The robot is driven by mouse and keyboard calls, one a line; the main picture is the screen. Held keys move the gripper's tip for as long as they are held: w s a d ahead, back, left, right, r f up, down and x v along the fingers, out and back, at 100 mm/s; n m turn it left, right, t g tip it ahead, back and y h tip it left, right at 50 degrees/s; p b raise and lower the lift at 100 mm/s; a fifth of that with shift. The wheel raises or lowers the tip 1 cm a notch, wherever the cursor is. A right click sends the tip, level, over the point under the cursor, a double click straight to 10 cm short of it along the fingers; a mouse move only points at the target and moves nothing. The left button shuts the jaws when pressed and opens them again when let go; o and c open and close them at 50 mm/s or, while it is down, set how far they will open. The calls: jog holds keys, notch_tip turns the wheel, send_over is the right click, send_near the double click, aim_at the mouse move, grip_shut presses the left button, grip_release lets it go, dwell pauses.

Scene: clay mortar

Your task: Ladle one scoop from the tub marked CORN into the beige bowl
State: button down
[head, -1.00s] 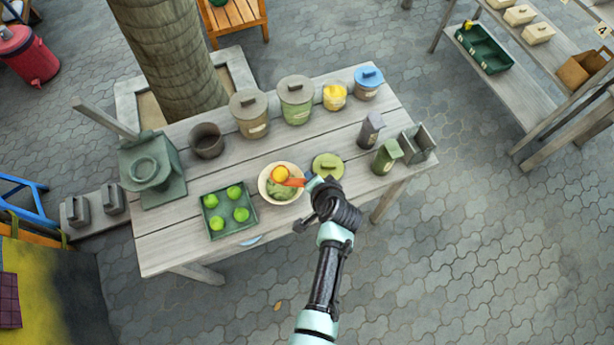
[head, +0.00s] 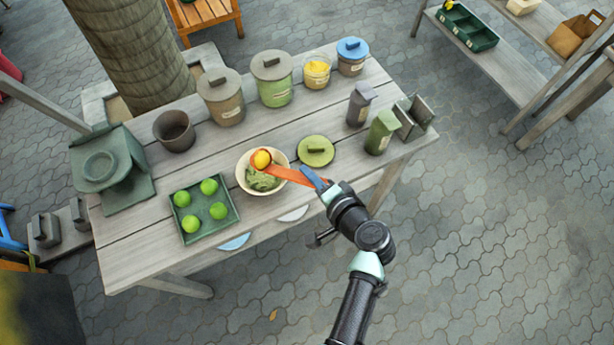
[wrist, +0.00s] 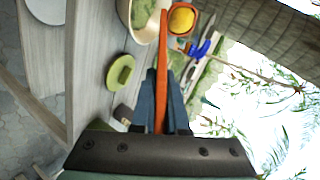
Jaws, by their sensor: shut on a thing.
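My gripper (head: 313,179) is shut on the handle of an orange ladle (head: 288,174). In the wrist view the blue fingers (wrist: 162,95) close around the handle (wrist: 161,70). The ladle's cup (wrist: 183,22) holds a rounded yellow load, which also shows in the head view (head: 262,158). The cup appears above the far part of the beige bowl (head: 242,183), at a height I cannot tell. The bowl has a green leafy filling (head: 262,181). An open tub (head: 316,73) with yellow contents stands at the back; its label is too small to read.
Lidded tubs in brown (head: 222,100), green (head: 273,82) and blue (head: 352,58) stand along the back. A loose green lid (head: 315,151) lies right of the bowl. A green tray (head: 204,236) with several green fruits is at left. Grey (head: 360,105) and green (head: 382,134) containers stand at right.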

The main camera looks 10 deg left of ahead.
jog(key=f+b, duration=0.1)
jog(key=b, duration=0.2)
jog(key=f+t+y+b, duration=0.1)
jog(key=b, duration=0.2)
jog(key=f+m+y+b, duration=0.1)
jog(key=f+b, duration=0.1)
jog(key=b, duration=0.1)
jog(key=shift+s+d+t+b, duration=0.15)
jog(key=shift+d+t+b, duration=0.1)
jog(key=shift+t+b, duration=0.1)
jog(key=shift+d, duration=0.15)
